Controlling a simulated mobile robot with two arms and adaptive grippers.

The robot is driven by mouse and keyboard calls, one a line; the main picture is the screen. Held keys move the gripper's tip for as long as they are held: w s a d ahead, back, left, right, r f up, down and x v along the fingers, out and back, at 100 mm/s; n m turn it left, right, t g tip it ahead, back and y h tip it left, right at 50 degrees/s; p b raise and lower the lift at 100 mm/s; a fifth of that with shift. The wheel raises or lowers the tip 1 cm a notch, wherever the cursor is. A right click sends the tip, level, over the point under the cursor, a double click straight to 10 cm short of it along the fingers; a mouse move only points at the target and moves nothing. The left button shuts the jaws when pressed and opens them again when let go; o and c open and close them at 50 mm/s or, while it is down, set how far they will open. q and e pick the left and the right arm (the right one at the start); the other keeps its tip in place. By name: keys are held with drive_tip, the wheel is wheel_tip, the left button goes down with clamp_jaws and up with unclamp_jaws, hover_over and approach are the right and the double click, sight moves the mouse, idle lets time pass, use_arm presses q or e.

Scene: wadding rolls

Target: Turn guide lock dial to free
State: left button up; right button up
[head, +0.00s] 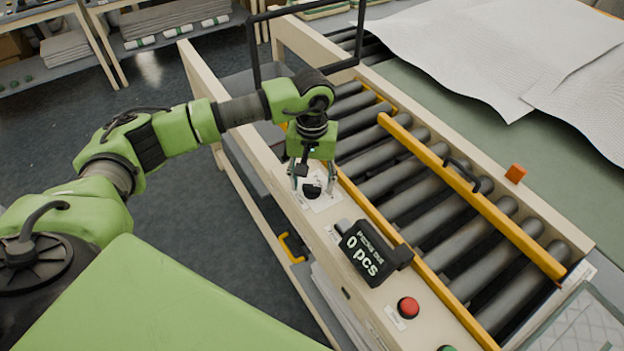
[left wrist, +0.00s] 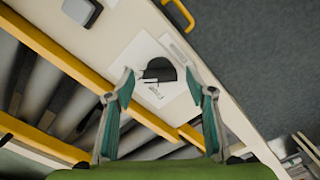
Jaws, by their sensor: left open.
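The guide lock dial (head: 311,191) is a small black round knob on a white label plate, set on the pale side panel of the roller conveyor. In the left wrist view the dial (left wrist: 160,70) shows as a dark disc with a small handle, beside printed words too small to read surely. My left gripper (head: 313,188) points down over the dial. In the left wrist view its two open fingers (left wrist: 165,80) stand apart on either side of the dial, and I cannot tell whether they touch it. My right gripper is not in view.
A black counter display (head: 368,252) reading "0 pcs" stands on the same panel, with a red button (head: 408,307) nearer. A yellow guide bar (head: 470,194) with a black handle crosses the rollers. A black frame (head: 254,45) rises behind my arm.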

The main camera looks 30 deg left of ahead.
use_arm(q)
drive_tip(key=shift+c, duration=1.4)
drive_tip(key=c, duration=0.8)
drive_tip(key=shift+b, duration=0.4)
drive_tip(key=shift+f+n+b, duration=0.15)
drive_tip(key=shift+n+b, duration=0.5)
drive_tip(key=shift+n, duration=0.05)
drive_tip(key=n+b, duration=0.8)
drive_tip(key=n, duration=0.1)
drive_tip(key=shift+n, duration=0.3)
drive_tip(key=n+b, duration=0.2)
drive_tip(key=n, duration=0.2)
drive_tip(key=shift+n, duration=0.4)
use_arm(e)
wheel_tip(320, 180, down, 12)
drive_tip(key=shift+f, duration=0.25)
use_arm(q)
drive_tip(key=shift+r, duration=0.2)
